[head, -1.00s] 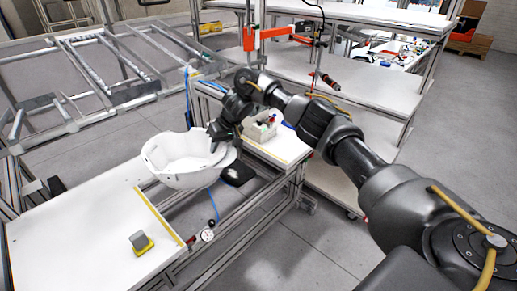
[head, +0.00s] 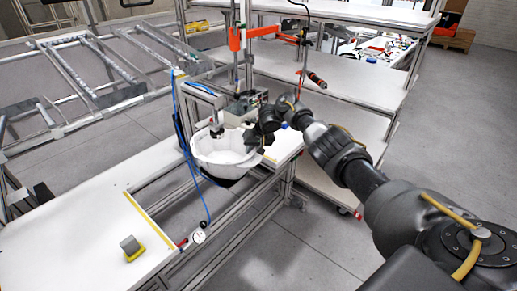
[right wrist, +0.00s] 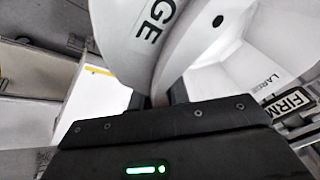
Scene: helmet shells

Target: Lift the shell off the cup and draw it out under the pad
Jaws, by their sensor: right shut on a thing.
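The white helmet shell (head: 222,163) is open side up like a bowl, below the pad (head: 217,131) of a small press in the head view. My right gripper (head: 256,143) is shut on its right rim. In the right wrist view the shell (right wrist: 130,35) fills the top, with dark letters on its wall, and the fingers (right wrist: 162,97) pinch its edge. A dark part (head: 227,183) shows under the shell; the cup is otherwise hidden, and I cannot tell whether the shell touches it. My left gripper is out of view.
A white bench (head: 70,235) with a grey and yellow block (head: 131,247) lies at the front left. A blue hose (head: 186,145) hangs beside the press. A small bin (head: 247,102) stands behind the shell. White shelves (head: 345,80) stand at the back right.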

